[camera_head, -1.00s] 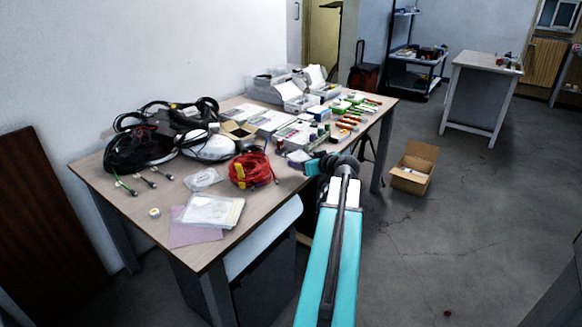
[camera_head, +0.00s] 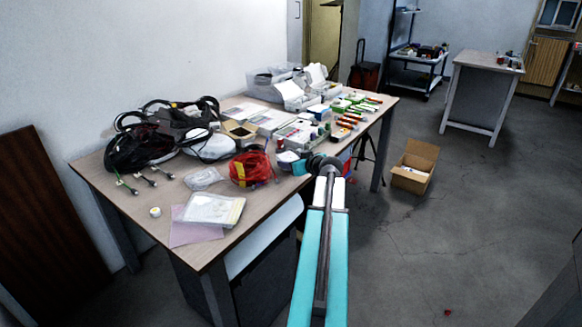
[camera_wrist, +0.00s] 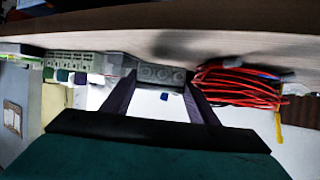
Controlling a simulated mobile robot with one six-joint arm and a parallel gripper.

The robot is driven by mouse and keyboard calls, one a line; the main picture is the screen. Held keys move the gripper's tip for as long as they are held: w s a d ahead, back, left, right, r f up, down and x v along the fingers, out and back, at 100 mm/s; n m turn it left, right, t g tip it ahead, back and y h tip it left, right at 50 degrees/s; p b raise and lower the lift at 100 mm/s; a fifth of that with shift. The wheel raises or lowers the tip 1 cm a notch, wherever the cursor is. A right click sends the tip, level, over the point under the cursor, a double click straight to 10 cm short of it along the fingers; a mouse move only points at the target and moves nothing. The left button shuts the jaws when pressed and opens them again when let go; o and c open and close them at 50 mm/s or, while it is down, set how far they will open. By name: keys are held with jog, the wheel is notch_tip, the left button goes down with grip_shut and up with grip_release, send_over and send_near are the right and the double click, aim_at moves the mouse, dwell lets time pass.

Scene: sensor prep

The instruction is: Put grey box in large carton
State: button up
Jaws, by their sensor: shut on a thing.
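The grey box (camera_wrist: 160,76), with round marks on its face, is between the two dark fingers of my gripper (camera_wrist: 162,92) in the wrist view. My gripper is shut on it, low over the table, with the red cable coil beside it. In the head view my gripper (camera_head: 291,161) is at the table's right front edge, small and partly hidden by my arm. The large carton (camera_head: 409,179) is an open brown cardboard box on the floor, right of the table, with something white inside.
The wooden table (camera_head: 130,215) holds a red cable coil (camera_head: 250,168), black cables (camera_head: 140,148), a small open carton (camera_head: 238,131) and several boxes. A white table (camera_head: 485,64) and a shelf cart (camera_head: 415,70) stand at the back. The floor around the large carton is clear.

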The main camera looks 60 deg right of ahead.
jog(key=shift+f, duration=0.8)
jog(key=shift+f, duration=0.15)
jog(key=o, duration=1.1)
jog(key=shift+r, duration=0.2)
jog(key=v, duration=1.2)
jog(key=shift+r, duration=0.1)
